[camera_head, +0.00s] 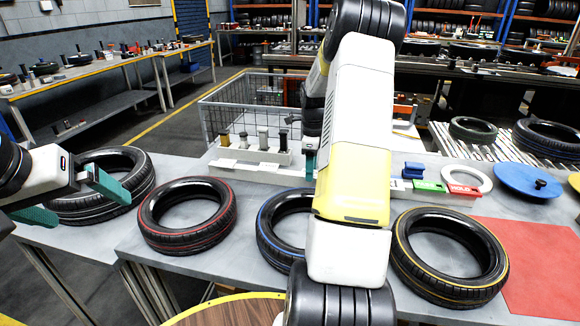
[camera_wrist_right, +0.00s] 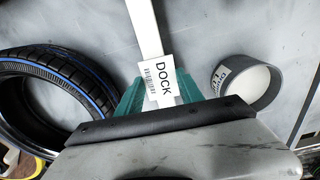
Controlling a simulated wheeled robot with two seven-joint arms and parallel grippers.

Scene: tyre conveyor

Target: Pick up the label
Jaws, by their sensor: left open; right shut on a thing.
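A white label (camera_wrist_right: 160,76) printed "DOCK" with a barcode lies between the teal fingers of my right gripper (camera_wrist_right: 160,88) in the right wrist view. The gripper is shut on it. In the head view my right arm hides the label and most of that gripper; only some teal of the right gripper (camera_head: 309,164) shows beside the arm. My left gripper (camera_head: 88,207) is open and empty at the far left, in front of a black tyre (camera_head: 140,172).
Tyres with red (camera_head: 187,241), blue (camera_head: 266,240) and yellow (camera_head: 450,287) lines lie on the grey table. A grey cup-like ring (camera_wrist_right: 268,92) is right of the label.

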